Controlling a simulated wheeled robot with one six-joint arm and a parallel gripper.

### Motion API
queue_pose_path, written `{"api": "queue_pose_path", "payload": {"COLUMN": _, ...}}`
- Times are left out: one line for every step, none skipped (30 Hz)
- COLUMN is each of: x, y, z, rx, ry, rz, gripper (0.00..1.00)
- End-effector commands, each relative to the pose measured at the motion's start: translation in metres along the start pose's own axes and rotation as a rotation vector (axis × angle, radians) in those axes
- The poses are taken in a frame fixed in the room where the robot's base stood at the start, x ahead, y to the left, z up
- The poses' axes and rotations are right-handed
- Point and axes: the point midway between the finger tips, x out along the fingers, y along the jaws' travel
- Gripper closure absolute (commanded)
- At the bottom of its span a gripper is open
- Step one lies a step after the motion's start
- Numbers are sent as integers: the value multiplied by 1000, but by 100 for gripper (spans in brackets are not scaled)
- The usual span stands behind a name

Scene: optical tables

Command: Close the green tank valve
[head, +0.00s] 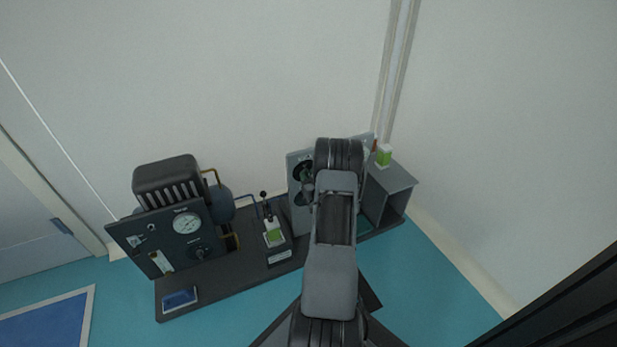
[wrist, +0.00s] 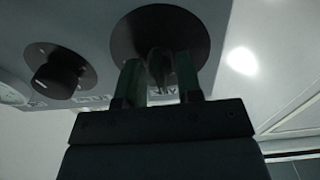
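In the wrist view, a dark valve handle (wrist: 158,66) stands out from a round black disc on a grey panel. The two fingers of my gripper (wrist: 158,82) are on either side of this handle, close to it. Whether they press on it cannot be told. Part of a printed label shows below the handle, too dark to read whole. I cannot make out a green tank.
A second black knob (wrist: 60,74) is left of the fingers in the wrist view. In the head view, a dark gauge panel (head: 162,242), a small stand with a green label (head: 274,236) and an open grey box (head: 395,180) share the bench. A wall is close behind.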

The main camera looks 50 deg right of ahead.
Motion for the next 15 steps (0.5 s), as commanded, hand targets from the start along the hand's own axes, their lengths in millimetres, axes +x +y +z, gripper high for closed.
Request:
{"api": "queue_pose_path", "payload": {"x": 0, "y": 0, "z": 0, "rx": 1, "ry": -1, "rz": 0, "gripper": 66}}
{"api": "queue_pose_path", "payload": {"x": 0, "y": 0, "z": 0, "rx": 1, "ry": -1, "rz": 0, "gripper": 66}}
{"api": "queue_pose_path", "payload": {"x": 0, "y": 0, "z": 0, "rx": 1, "ry": -1, "rz": 0, "gripper": 66}}
{"api": "queue_pose_path", "payload": {"x": 0, "y": 0, "z": 0, "rx": 1, "ry": -1, "rz": 0, "gripper": 66}}
{"api": "queue_pose_path", "payload": {"x": 0, "y": 0, "z": 0, "rx": 1, "ry": -1, "rz": 0, "gripper": 66}}
{"api": "queue_pose_path", "payload": {"x": 0, "y": 0, "z": 0, "rx": 2, "ry": -1, "rz": 0, "gripper": 66}}
{"api": "queue_pose_path", "payload": {"x": -1, "y": 0, "z": 0, "rx": 2, "ry": -1, "rz": 0, "gripper": 66}}
{"api": "queue_pose_path", "payload": {"x": -2, "y": 0, "z": 0, "rx": 2, "ry": -2, "rz": 0, "gripper": 66}}
{"api": "queue_pose_path", "payload": {"x": -4, "y": 0, "z": 0, "rx": 2, "ry": -2, "rz": 1, "gripper": 66}}
{"api": "queue_pose_path", "payload": {"x": -6, "y": 0, "z": 0, "rx": 2, "ry": -3, "rz": 1, "gripper": 66}}
{"api": "queue_pose_path", "payload": {"x": -10, "y": 1, "z": -1, "rx": 2, "ry": -3, "rz": 2, "gripper": 66}}
{"api": "queue_pose_path", "payload": {"x": -15, "y": 1, "z": -1, "rx": 3, "ry": -3, "rz": 3, "gripper": 66}}
{"api": "queue_pose_path", "payload": {"x": -20, "y": 1, "z": -1, "rx": 3, "ry": -4, "rz": 3, "gripper": 66}}
{"api": "queue_pose_path", "payload": {"x": -25, "y": 1, "z": -2, "rx": 4, "ry": -4, "rz": 3, "gripper": 66}}
{"api": "queue_pose_path", "payload": {"x": -33, "y": 1, "z": -2, "rx": 4, "ry": -4, "rz": 3, "gripper": 66}}
